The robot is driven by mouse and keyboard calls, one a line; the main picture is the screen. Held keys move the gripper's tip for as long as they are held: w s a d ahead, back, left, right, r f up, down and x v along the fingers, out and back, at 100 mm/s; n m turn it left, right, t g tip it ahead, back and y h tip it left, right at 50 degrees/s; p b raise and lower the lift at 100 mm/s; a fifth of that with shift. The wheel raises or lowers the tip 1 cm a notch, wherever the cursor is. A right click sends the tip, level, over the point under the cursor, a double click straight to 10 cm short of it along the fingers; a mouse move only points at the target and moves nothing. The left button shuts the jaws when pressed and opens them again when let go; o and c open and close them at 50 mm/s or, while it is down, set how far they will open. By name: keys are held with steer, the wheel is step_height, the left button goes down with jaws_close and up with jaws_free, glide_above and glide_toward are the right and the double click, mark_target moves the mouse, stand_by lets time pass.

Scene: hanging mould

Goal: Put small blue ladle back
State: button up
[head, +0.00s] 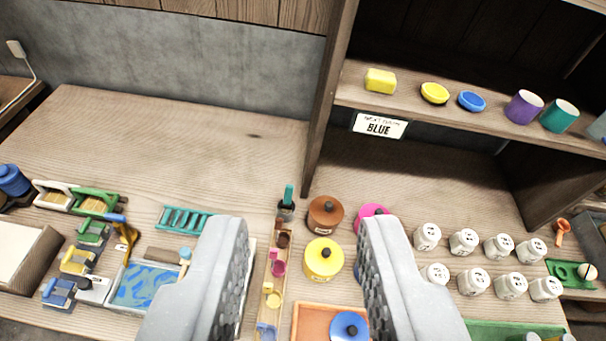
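My gripper (306,228) is open, with its two grey fingers wide apart and nothing held between them. A narrow wooden rack (288,262) shows between the fingers, on the table beyond. It holds small coloured cup-like pieces: a brown one (283,240), a pink one (278,267), a yellow one (272,297) and a blue one (265,331) at the near end. The blue piece may be the small blue ladle, but it is cut by the frame's lower edge and I cannot tell. The left finger hides part of the table left of the rack.
Brown (325,216), yellow (323,260) and blue-lidded (349,327) pots stand right of the rack. Several white jars (464,242) stand further right. The table's back left (180,145) is clear.

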steer(key=s+r+m+t, duration=0.1)
steer(key=s+r+m, duration=0.1)
steer(key=s+r, duration=0.2)
steer(key=shift+r+t+h, duration=0.3)
steer(key=shift+r+h, duration=0.1)
steer(key=shift+r, duration=0.05)
step_height(320, 180, down, 5)
steer(key=b, duration=0.5)
steer(key=shift+f, duration=0.2)
steer(key=shift+s, duration=0.1)
stand_by(0.4)
